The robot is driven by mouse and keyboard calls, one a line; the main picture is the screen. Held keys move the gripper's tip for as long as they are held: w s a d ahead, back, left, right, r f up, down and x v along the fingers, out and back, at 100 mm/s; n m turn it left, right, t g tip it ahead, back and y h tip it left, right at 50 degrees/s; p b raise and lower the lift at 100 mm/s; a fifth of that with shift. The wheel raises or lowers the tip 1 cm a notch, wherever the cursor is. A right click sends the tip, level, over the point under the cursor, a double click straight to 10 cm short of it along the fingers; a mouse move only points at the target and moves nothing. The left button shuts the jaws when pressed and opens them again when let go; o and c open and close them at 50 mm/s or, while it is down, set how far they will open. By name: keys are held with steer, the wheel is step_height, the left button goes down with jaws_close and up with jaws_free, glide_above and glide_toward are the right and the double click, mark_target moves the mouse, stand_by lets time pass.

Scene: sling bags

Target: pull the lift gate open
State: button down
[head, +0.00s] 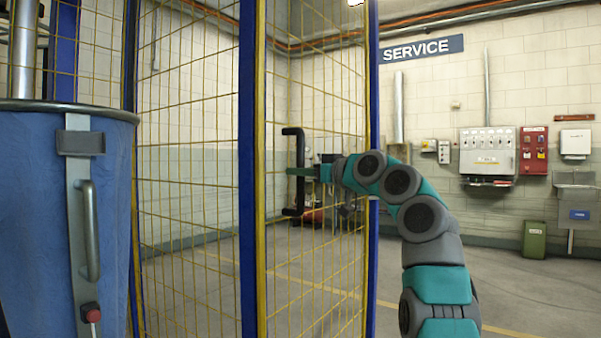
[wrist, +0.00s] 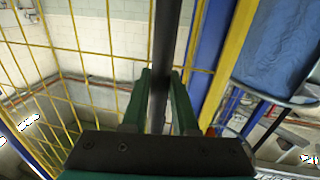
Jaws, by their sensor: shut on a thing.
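The lift gate (head: 312,190) is a yellow wire mesh panel in a blue and yellow frame, standing in the middle of the head view. It carries a black upright bar handle (head: 299,155). My gripper (head: 293,172) reaches the handle from the right and is shut on it near its middle. In the wrist view the black bar (wrist: 166,45) runs between the two green fingers of my gripper (wrist: 160,90), which close around it. The gate's mesh (wrist: 70,60) shows behind the bar. I cannot tell from these frames whether the gate stands ajar.
A large blue sling bag (head: 50,200) with a grey rim and handle hangs at the left, and shows at the upper right of the wrist view (wrist: 280,50). Wall boxes (head: 487,150) and a green bin (head: 534,240) stand far right. The floor at right is clear.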

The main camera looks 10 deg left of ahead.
steer(key=c, duration=0.7)
jaws_free()
steer(key=shift+b+v, duration=1.35)
steer(key=shift+v, duration=2.55)
